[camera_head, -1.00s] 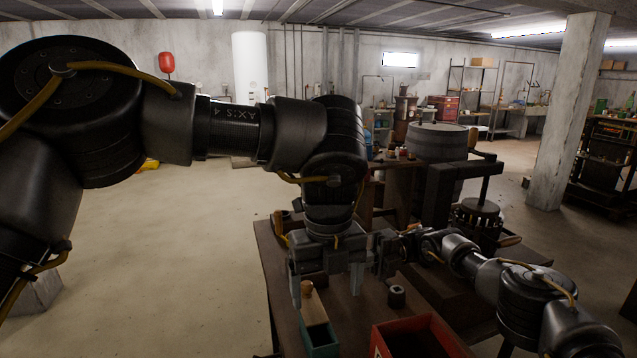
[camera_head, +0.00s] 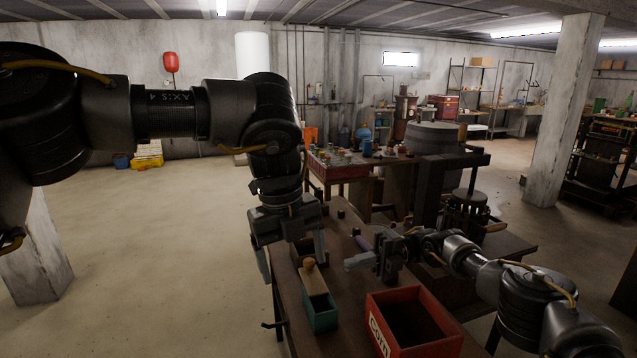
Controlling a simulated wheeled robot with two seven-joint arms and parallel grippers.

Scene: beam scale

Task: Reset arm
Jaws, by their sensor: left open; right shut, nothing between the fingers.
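My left gripper (camera_head: 291,254) is open and empty, fingers pointing down. It hangs over the left edge of the dark wooden table (camera_head: 345,318), behind the teal box (camera_head: 321,318) in the head view. My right gripper (camera_head: 358,262) is shut with nothing between its fingers, which point left above the table. The teal box has a wooden lid or block with a round knob (camera_head: 309,264) on it. A red box (camera_head: 375,324) lettered "Corn" stands open at the front. I cannot clearly make out a beam scale.
A dark wooden press frame (camera_head: 432,205) stands behind my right arm. A second table (camera_head: 338,170) with many small items is farther back. A concrete pillar (camera_head: 557,125) stands at the right. The floor at the left (camera_head: 150,240) is mostly clear.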

